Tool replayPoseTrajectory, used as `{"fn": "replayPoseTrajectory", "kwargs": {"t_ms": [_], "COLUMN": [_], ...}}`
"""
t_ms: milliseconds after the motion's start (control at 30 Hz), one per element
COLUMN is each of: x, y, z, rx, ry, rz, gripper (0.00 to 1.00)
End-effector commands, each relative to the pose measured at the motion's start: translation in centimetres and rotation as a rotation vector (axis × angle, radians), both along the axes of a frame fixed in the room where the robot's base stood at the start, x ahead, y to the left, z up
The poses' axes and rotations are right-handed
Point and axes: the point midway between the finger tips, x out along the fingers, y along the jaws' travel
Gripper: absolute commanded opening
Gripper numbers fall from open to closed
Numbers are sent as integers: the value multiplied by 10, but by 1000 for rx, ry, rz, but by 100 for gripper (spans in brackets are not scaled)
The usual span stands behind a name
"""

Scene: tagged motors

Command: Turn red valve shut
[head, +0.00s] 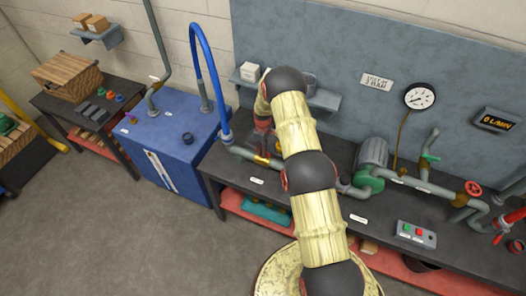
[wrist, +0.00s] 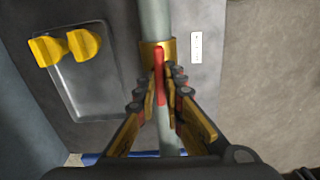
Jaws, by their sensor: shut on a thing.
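In the wrist view a red valve lever (wrist: 159,70) sits on a brass valve body (wrist: 150,49) on a grey pipe. The lever points roughly along the pipe. My gripper (wrist: 161,92) has its two fingers on either side of the lever, shut on it. In the head view my gripper (head: 262,130) reaches down to the brass valve (head: 262,160) on the bench pipe; my arm partly hides this spot, and the lever is hard to make out there.
A grey tray (wrist: 98,95) with two yellow parts (wrist: 84,43) lies left of the pipe. In the head view, a green pump (head: 370,175), a red handwheel (head: 473,188) and a button box (head: 416,235) stand right of my arm. A blue tank (head: 165,150) stands left. The floor at left is clear.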

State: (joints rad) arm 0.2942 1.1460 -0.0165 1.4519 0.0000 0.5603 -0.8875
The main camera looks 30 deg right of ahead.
Motion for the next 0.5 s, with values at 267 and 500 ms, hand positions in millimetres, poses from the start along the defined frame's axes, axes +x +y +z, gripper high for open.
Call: {"fn": "replayPoseTrajectory", "kwargs": {"t_ms": [267, 500], "x": [1, 1], "y": [0, -1], "z": [-5, -4], "rx": [-1, 0], "ry": [-3, -4], "rz": [-200, -429], "gripper": [0, 0]}}
